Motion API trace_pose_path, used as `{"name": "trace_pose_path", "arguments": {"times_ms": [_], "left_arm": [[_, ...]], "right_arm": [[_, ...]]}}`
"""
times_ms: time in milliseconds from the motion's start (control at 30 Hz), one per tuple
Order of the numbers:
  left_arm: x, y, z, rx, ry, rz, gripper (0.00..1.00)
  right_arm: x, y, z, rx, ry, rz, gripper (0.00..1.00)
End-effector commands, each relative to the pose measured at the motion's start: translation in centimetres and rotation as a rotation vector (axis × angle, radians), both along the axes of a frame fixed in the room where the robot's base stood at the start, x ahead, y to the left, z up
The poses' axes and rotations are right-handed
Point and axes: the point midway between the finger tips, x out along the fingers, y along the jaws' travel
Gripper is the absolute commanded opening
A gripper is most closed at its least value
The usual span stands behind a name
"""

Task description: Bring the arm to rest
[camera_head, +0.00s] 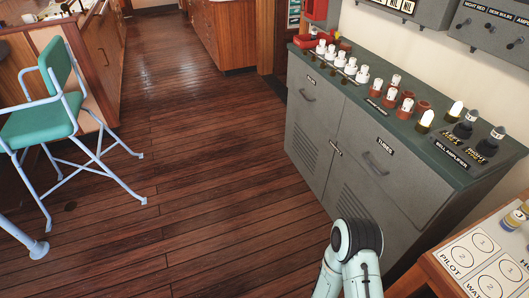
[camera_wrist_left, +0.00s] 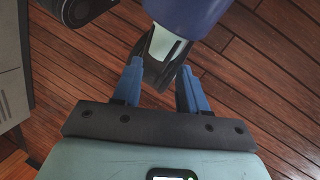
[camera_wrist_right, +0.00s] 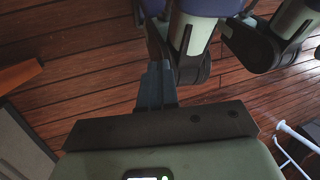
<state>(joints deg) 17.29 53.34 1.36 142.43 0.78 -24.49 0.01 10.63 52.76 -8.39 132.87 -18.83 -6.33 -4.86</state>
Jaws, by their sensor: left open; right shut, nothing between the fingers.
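My left gripper (camera_wrist_left: 160,82) shows in the left wrist view with its two blue fingers apart and nothing held between them. My right gripper (camera_wrist_right: 158,84) shows in the right wrist view with its blue fingers together and nothing held. Parts of my own body show just beyond the fingers in both wrist views, over the wooden floor. In the head view a pale arm link of mine rises at the bottom, right of centre. Neither gripper's fingers show in the head view.
A grey cabinet (camera_head: 345,130) with tubes and fuses on top stands at the right. A wooden table (camera_head: 430,275) with a labelled board (camera_head: 480,262) is at the lower right. A green chair (camera_head: 38,125) stands at the left. The wooden floor (camera_head: 200,170) between is clear.

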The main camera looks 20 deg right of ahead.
Motion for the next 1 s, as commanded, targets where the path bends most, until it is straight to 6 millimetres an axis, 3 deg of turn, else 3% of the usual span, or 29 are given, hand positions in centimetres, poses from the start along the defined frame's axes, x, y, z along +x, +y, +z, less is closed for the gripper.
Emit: {"name": "trace_pose_path", "arguments": {"times_ms": [100,200,300,633,767,1000], "left_arm": [[0.0,0.0,0.0,0.000,0.000,0.000,0.43],[0.1,0.0,0.5,0.000,-0.001,0.000,0.43],[-0.1,0.0,3.6,-0.003,0.010,-0.004,0.43],[0.7,-0.1,10.7,-0.011,0.036,-0.014,0.43],[1.0,-0.1,11.8,-0.011,0.038,-0.016,0.43],[0.8,0.0,11.6,-0.011,0.041,-0.016,0.43]], "right_arm": [[-0.9,2.9,1.0,0.013,-0.010,-0.303,0.00],[-1.4,3.9,2.3,-0.015,-0.014,-0.504,0.00],[-1.1,3.7,5.3,-0.014,-0.012,-0.479,0.00],[-0.3,3.7,12.3,-0.014,0.013,-0.463,0.00],[0.0,3.7,13.4,-0.014,0.017,-0.460,0.00],[-0.2,3.7,13.1,-0.014,0.021,-0.459,0.00]]}}
